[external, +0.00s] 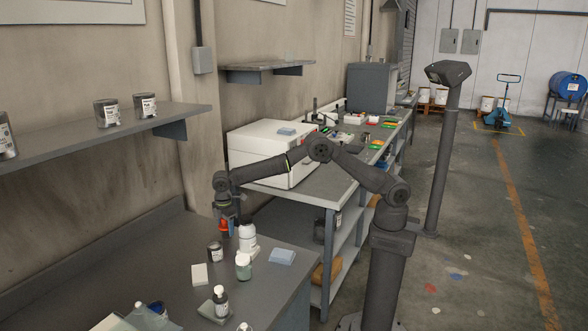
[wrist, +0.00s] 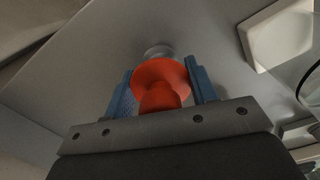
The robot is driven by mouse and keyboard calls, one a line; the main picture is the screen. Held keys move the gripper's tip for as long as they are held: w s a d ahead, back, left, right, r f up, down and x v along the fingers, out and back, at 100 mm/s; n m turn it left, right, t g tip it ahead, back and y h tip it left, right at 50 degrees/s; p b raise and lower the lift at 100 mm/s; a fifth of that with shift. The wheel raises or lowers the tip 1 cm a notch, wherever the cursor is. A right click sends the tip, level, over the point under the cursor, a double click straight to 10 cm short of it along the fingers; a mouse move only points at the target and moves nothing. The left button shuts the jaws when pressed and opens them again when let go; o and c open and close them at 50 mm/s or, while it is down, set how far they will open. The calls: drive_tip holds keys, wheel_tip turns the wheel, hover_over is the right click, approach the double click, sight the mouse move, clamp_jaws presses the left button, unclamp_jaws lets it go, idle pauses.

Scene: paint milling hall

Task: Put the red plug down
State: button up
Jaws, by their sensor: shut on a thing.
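The red plug (wrist: 160,75) is between the two blue fingers of my gripper (wrist: 162,84) in the wrist view, with its wide flange across them. A pale round part (wrist: 158,52) shows just past the flange; I cannot tell whether it belongs to the plug. In the external view the red plug (external: 223,225) shows small and partly hidden at the end of my gripper (external: 223,219). My gripper points down, shut on the plug, over the grey bench (external: 165,262). It looks held above the bench top, but the gap is hard to judge.
A dark can (external: 215,252), a white bottle (external: 247,238) and a greenish jar (external: 243,267) stand close by. A cream block (external: 199,274), a blue sponge-like block (external: 282,257) and a dropper bottle (external: 221,301) are also there. The bench's left part is clear.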

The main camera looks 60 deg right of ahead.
drive_tip(key=shift+f, duration=0.3)
drive_tip(key=shift+f, duration=0.1)
drive_tip(key=shift+f, duration=0.1)
drive_tip(key=o, duration=1)
drive_tip(key=shift+o, duration=0.2)
wheel_tip(320, 180, up, 12)
drive_tip(key=shift+r, duration=0.2)
